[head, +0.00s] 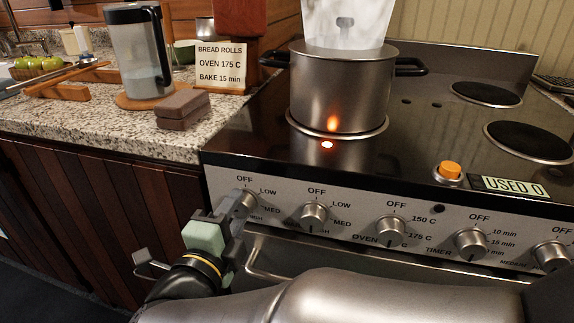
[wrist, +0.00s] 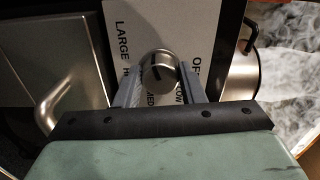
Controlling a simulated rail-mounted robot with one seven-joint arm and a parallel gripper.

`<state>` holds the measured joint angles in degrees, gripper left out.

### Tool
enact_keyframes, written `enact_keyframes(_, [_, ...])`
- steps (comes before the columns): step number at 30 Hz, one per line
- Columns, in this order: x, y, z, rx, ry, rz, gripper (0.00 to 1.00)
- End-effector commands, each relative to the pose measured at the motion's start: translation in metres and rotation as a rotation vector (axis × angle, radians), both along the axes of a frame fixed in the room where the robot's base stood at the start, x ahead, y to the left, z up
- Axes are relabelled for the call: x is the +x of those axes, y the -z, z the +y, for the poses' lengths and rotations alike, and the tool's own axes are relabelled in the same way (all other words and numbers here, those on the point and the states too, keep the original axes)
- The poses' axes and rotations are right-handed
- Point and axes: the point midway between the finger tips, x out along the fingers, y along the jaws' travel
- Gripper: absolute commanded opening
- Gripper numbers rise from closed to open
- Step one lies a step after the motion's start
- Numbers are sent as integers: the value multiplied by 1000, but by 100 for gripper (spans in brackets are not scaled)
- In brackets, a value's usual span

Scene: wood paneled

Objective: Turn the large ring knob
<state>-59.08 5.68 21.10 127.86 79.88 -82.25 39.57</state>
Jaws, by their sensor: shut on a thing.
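The large ring knob (wrist: 158,72) is a round metal knob with a dark mark on its face, beside the "LARGE" lettering in the wrist view. In the head view it is the leftmost knob (head: 243,200) on the oven's front panel, partly hidden by my gripper. Its scale reads OFF, LOW, MED and a partly covered HIGH. My gripper (wrist: 158,84) is shut on the knob, one finger on each side. It also shows in the head view (head: 238,208), reaching the panel from the front. I cannot tell the exact setting from the mark.
Other knobs, such as the nearest one (head: 313,214), line the panel to the right. A handle bar (head: 256,262) runs below. A granite counter (head: 60,115) lies left.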

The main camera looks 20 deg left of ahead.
Motion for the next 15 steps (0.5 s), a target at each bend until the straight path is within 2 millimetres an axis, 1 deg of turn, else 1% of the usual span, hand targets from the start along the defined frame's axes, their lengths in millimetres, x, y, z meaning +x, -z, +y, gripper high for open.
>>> enact_keyframes(2, [0,-3,0,-74,-1,-3,13])
enact_keyframes(15, [-1,-1,0,-492,-2,-23,13])
